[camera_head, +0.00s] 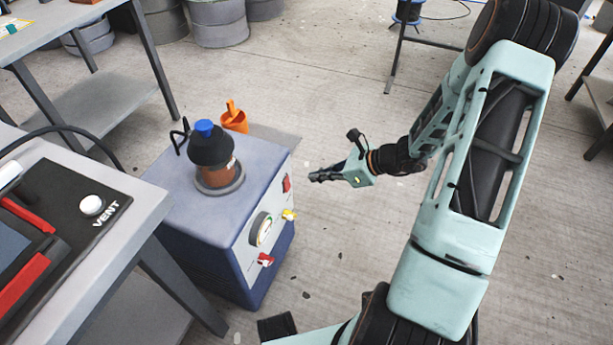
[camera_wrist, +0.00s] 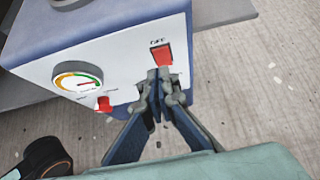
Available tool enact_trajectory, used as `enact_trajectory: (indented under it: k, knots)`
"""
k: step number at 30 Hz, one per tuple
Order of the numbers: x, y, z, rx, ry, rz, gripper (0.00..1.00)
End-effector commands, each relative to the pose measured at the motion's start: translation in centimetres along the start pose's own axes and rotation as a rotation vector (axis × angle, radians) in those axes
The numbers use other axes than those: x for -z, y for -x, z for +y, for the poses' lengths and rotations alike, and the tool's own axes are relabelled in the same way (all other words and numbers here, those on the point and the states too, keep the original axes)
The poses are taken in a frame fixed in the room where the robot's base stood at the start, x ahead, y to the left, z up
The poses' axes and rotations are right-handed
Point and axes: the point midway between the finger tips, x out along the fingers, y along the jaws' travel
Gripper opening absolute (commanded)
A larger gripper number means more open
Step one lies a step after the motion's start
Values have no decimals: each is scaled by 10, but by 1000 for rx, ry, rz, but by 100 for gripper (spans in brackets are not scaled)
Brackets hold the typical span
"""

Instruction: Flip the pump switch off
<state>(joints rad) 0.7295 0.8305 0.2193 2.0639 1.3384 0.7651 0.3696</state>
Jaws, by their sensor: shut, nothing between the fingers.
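The pump is a blue box with a white front panel (camera_head: 247,253); it also shows in the wrist view (camera_wrist: 120,62). Its red switch (camera_head: 286,184) sits high on the panel, near the right edge. In the wrist view the red switch (camera_wrist: 161,54) has a label above it that seems to read OFF. My gripper (camera_head: 312,177) is shut and empty. In the head view its tips point left at the switch, with a small gap. In the wrist view the fingertips (camera_wrist: 163,78) are just below the switch and overlap its lower edge; contact cannot be told.
A bench with a VENT knob (camera_head: 92,205) is at left.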

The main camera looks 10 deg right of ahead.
Motion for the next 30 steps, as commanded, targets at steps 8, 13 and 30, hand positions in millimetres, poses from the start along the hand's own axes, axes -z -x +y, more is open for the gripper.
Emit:
enact_trajectory:
  k: [8,13,30]
  knots:
    - [-12,45,0,2,-1,0,0]
    - [-12,51,0,0,-2,1,0]
    - [-14,51,0,-7,29,11,0]
